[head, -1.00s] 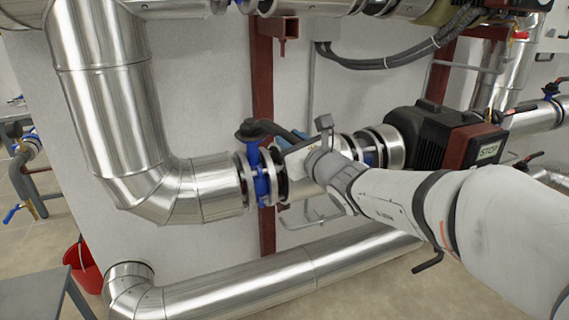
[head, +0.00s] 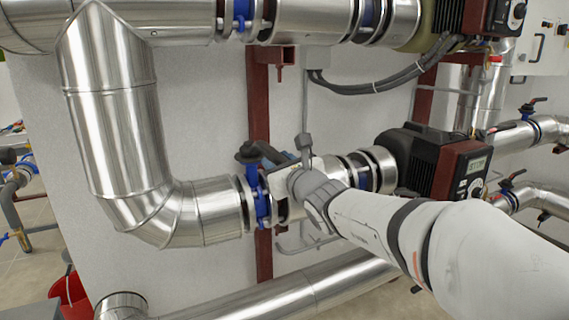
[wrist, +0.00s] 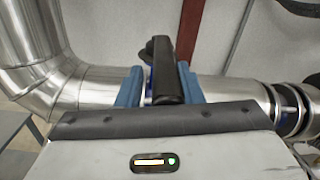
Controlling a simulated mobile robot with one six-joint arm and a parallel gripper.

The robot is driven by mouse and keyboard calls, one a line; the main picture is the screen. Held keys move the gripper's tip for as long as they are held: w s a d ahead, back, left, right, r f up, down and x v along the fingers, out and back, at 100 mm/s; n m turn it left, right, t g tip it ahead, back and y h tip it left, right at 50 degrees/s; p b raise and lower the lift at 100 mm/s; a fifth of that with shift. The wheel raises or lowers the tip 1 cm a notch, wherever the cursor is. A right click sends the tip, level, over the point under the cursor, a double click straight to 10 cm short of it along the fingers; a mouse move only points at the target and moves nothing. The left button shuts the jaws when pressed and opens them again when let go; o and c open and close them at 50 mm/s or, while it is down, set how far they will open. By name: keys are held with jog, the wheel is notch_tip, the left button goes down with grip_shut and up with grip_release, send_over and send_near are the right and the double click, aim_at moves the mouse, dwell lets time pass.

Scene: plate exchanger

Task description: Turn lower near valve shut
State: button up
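The lower near valve (head: 262,203) has a blue body clamped between flanges in the lower silver pipe, left of the pump. Its black top (head: 248,153) shows just left of my gripper (head: 280,158). In the wrist view, the black lever handle (wrist: 168,72) stands between the two blue fingers of my gripper (wrist: 160,84). A narrow gap shows between the left finger and the handle. The right finger lies close against it, and I cannot tell if they touch. The fingers are apart, one on each side. My gripper hides part of the valve and lever in the head view.
A black and red pump (head: 427,160) sits right of the valve. An upper silver pipe (head: 185,20) runs above, and a floor-level pipe (head: 300,285) below. A dark red post (head: 258,100) and pale wall stand behind. A red bucket (head: 70,297) is at lower left.

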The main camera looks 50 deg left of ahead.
jog(key=shift+o, duration=1.4)
jog(key=shift+s+a, duration=0.1)
jog(key=b+v, duration=0.1)
jog(key=v, duration=0.7)
